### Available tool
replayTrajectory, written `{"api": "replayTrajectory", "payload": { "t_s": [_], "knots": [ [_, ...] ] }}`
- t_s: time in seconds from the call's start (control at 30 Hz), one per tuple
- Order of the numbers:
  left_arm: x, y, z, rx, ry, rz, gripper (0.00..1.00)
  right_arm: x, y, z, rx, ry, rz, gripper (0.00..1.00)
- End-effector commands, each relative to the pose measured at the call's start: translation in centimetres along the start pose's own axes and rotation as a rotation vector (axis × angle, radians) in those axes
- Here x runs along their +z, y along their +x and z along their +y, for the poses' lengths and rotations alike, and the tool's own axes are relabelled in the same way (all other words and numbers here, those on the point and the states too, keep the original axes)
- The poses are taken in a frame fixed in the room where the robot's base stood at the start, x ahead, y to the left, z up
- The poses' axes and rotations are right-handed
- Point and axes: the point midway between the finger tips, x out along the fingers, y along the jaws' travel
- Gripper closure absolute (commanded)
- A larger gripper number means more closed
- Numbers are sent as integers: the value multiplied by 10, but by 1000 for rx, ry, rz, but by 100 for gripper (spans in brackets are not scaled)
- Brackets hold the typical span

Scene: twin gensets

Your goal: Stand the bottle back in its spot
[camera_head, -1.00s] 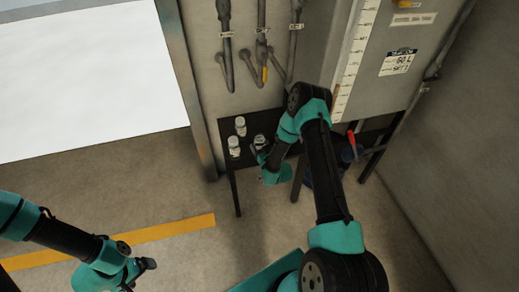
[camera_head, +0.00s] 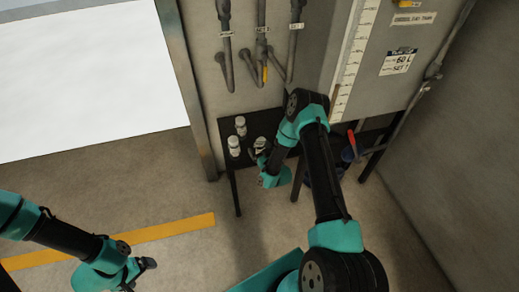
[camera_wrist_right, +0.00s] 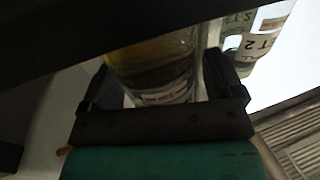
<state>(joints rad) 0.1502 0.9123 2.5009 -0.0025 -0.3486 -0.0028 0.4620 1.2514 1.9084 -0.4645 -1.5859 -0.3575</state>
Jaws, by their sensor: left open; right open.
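A small clear bottle (camera_head: 260,143) with a pale top stands on the dark shelf in the head view, right at my right gripper (camera_head: 261,153). In the right wrist view this bottle (camera_wrist_right: 155,65) shows amber liquid and a label, and lies between the two open fingers of my right gripper (camera_wrist_right: 162,85). I cannot tell whether either finger touches it. Two similar bottles stand to its left, one farther back (camera_head: 240,126) and one nearer (camera_head: 234,146). My left gripper (camera_head: 143,268) is open and empty over the floor at lower left.
The dark shelf (camera_head: 228,165) stands against the wall below several grey pipes (camera_head: 262,45). A bottle labelled "SET 2" (camera_wrist_right: 262,40) shows beside the fingers in the wrist view. A grey tank (camera_head: 395,60) and a red-handled item (camera_head: 351,140) are to the right.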

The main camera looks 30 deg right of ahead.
Motion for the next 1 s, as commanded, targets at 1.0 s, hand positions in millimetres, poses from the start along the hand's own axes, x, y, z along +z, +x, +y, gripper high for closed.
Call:
{"api": "replayTrajectory", "payload": {
  "t_s": [1.0],
  "knots": [
    [0, 0, 0, 0, 0, 0, 9, -2, -114, 0, 1, 1, -1, 13]
  ]
}}
